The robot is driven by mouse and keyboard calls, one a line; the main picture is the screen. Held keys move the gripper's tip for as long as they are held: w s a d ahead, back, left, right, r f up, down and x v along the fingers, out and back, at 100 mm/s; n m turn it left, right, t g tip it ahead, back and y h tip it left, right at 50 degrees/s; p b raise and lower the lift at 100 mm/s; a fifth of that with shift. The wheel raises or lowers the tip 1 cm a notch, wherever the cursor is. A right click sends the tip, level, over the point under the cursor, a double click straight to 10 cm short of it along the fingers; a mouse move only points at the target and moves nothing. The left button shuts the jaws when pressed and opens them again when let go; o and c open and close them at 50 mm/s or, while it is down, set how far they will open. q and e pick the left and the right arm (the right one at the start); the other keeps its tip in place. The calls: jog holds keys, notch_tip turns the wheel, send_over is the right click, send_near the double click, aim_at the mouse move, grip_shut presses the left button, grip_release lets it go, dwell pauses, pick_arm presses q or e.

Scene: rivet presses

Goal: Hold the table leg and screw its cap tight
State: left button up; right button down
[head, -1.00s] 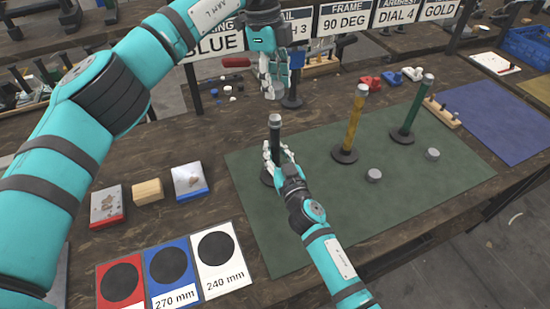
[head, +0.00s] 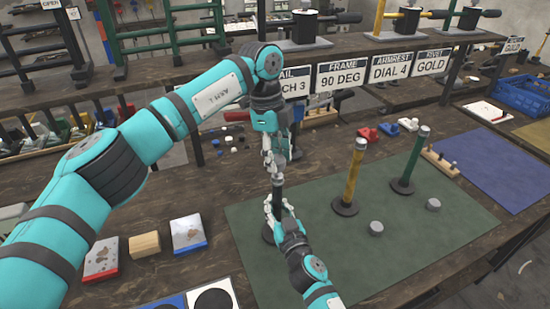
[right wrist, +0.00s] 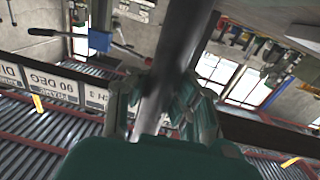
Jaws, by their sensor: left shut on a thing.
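A dark table leg (head: 278,196) stands upright on a round base on the green mat (head: 330,260). My right gripper (head: 278,212) is around its shaft from the front; the right wrist view shows the leg (right wrist: 170,70) between the fingers, which look closed on it. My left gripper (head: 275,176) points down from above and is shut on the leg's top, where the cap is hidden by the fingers. A yellow leg (head: 354,175) and a green leg (head: 411,160), each with a grey cap on top, stand farther right.
Two loose grey caps (head: 376,228) (head: 433,205) lie on the mat. Red, wooden and blue-edged blocks (head: 187,233) lie on the left. Hanging signs (head: 341,77) and a rack stand behind. The front of the mat is clear.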

aim_at(277, 175)
pick_arm(q)
jog(key=shift+s+f, duration=0.1)
jog(key=shift+f, duration=0.25)
jog(key=shift+f, duration=0.1)
jog(key=shift+d+f, duration=0.1)
jog(key=shift+f, duration=0.65)
jog(key=shift+f, duration=0.6)
dwell(0.4)
